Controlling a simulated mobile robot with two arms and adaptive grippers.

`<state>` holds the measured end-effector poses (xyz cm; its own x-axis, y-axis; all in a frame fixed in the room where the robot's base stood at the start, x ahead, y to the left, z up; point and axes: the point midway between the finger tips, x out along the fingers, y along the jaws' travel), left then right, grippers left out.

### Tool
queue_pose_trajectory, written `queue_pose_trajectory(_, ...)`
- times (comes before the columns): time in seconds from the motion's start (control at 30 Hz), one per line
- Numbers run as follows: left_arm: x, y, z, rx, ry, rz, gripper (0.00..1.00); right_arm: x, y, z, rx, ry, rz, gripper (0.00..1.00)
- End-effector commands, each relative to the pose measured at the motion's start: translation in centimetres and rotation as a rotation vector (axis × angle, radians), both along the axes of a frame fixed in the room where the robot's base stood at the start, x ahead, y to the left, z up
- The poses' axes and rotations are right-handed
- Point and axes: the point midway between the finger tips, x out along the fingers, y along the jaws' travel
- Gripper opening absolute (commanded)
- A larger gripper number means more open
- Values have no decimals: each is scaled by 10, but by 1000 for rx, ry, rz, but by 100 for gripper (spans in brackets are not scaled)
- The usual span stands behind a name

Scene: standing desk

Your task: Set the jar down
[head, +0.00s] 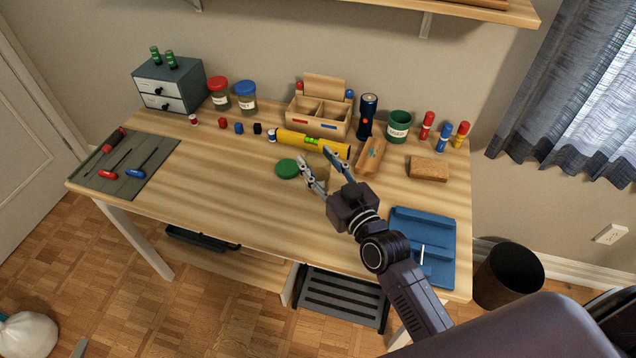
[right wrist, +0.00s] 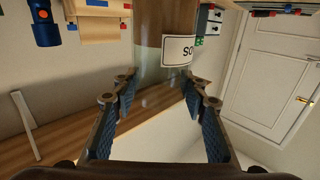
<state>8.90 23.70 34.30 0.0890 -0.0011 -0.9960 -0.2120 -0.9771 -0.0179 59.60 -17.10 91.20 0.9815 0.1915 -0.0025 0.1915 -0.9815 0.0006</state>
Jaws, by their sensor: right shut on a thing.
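The jar (right wrist: 160,55) is clear glass with a white label starting "SO" and sits between the fingers of my right gripper (right wrist: 160,95), which is shut on its sides. In the head view my right gripper (head: 315,156) is over the middle of the desk, its fingers spread around the jar's width. The glass is hard to make out there, and I cannot tell whether its base touches the desk. A round green lid (head: 287,168) lies on the desk just left of the fingers. My left gripper is not in view.
The wooden desk (head: 225,180) is clear left of the gripper. Behind stand a yellow level (head: 312,142), a wooden organizer (head: 318,128) and a flashlight (head: 367,115).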

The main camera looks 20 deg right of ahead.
Motion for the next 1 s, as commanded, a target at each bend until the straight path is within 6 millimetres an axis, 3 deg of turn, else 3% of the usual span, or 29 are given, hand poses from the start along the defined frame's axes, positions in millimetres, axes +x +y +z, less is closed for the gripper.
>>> queue_pose_trajectory(0.03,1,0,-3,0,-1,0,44,0,0,-11,-3,0,1,12)
queue_pose_trajectory(0.27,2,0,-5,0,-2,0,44,0,0,-31,-2,-2,1,12)
queue_pose_trajectory(0.5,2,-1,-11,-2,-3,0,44,0,0,-64,-3,-3,0,12)
queue_pose_trajectory(0.93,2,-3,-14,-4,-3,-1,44,0,0,-71,0,-4,0,12)
queue_pose_trajectory(0.97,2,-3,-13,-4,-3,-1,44,0,0,-70,0,-2,0,43)
queue_pose_trajectory(1.0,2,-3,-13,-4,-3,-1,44,0,0,-70,-1,-2,0,48)
